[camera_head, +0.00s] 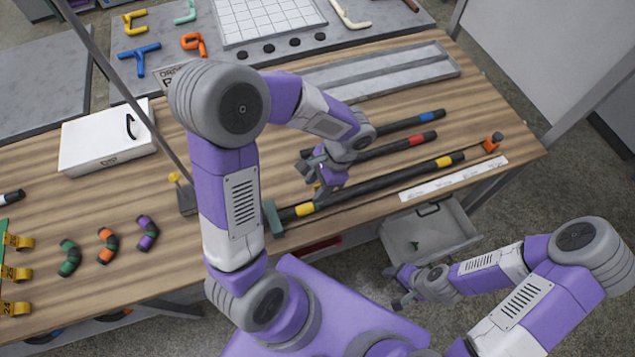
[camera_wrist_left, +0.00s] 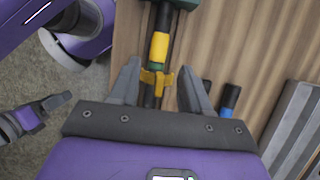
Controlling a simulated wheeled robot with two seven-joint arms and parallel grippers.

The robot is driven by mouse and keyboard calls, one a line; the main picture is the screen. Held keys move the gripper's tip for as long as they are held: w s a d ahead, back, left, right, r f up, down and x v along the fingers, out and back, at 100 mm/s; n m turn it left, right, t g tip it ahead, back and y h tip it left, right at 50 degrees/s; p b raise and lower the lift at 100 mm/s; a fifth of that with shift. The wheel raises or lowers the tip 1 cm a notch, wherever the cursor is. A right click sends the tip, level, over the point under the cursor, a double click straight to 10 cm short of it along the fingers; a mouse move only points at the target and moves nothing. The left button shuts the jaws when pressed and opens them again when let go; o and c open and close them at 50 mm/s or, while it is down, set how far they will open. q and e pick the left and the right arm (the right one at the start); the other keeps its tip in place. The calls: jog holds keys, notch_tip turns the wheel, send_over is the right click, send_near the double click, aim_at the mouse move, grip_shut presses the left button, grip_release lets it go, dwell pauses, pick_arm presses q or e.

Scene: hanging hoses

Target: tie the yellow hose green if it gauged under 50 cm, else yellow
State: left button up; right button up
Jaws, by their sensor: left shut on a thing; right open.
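The yellow hose (camera_head: 380,183), black with a yellow band near each end, lies along the table's front edge. Its near end meets a dark green block (camera_head: 272,218), which also shows in the left wrist view. My left gripper (camera_head: 323,186) is over the hose beside the near yellow band (camera_wrist_left: 159,47). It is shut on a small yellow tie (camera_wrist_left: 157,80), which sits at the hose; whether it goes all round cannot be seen. My right gripper (camera_head: 404,285) is open and empty, off the table's front. A small green piece (camera_head: 414,245) lies in a grey tray (camera_head: 470,237).
A red-banded hose (camera_head: 397,146) and a blue-banded hose (camera_head: 400,124) lie behind. A white ruler strip (camera_head: 455,178) and an orange-topped cylinder (camera_head: 492,143) are at right. A white box (camera_head: 85,150) and short coloured pieces (camera_head: 107,246) are at left.

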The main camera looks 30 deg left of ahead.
aim_at(312, 205)
pick_arm(q)
jog(key=shift+f+b, duration=1.35)
jog(key=shift+f, duration=0.55)
jog(key=shift+f, duration=0.25)
jog(key=shift+f+b, duration=0.85)
jog(key=shift+f, duration=0.1)
jog(key=shift+f+b, duration=0.6)
jog(key=shift+f, duration=0.2)
dwell(0.4)
jog(key=o, duration=1.1)
jog(key=shift+w+r, duration=0.1)
